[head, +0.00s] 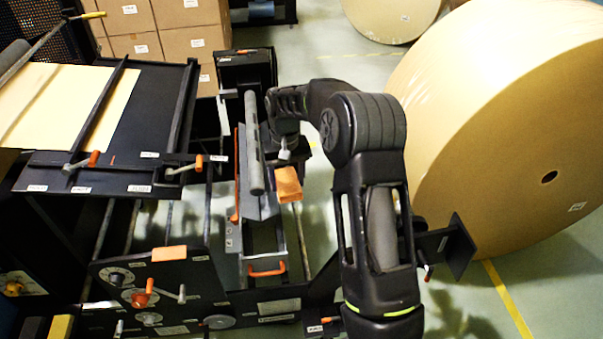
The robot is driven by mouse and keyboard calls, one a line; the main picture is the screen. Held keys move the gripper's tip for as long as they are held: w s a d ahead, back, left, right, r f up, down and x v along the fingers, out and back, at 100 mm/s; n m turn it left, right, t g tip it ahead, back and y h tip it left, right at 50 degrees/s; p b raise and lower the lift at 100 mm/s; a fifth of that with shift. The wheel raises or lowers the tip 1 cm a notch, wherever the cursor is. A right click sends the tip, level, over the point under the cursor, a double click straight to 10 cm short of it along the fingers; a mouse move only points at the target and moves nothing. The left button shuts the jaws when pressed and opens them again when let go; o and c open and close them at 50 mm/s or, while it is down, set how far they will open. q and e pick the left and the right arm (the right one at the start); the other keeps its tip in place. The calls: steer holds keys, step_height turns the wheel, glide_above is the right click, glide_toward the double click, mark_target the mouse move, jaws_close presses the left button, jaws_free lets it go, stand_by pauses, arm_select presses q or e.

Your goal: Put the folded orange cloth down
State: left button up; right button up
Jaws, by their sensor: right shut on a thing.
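The folded orange cloth (288,185) is a small, thick orange block near the middle of the head view. It is just below my right gripper (284,157), beside the grey roller and tray of the machine. My right arm comes up from the bottom, bends at the elbow and reaches left, with the gripper pointing down. The right gripper is shut on the cloth; the fingertips are small and partly hidden by the wrist. Whether the cloth touches the machine beneath it is hard to tell. My left gripper is not in view.
A huge kraft paper roll (490,130) stands at the right. The dark machine (150,262) fills the left, with a grey roller (254,150), orange-handled levers and a flat orange piece (169,253) on its front. Cardboard boxes (135,45) stand behind. Open floor lies beyond my arm.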

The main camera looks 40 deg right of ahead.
steer(key=s+a+r+n, duration=0.1)
steer(key=a+r, duration=0.3)
steer(key=a, duration=0.6)
steer(key=s+a+r+n+b, duration=0.1)
steer(key=a+r+n, duration=0.2)
steer(key=a, duration=0.7)
steer(key=shift+s+r+n+b, duration=0.25)
steer(key=shift+r+n+b, duration=0.05)
steer(key=shift+r, duration=0.4)
steer(key=shift+a, duration=0.1)
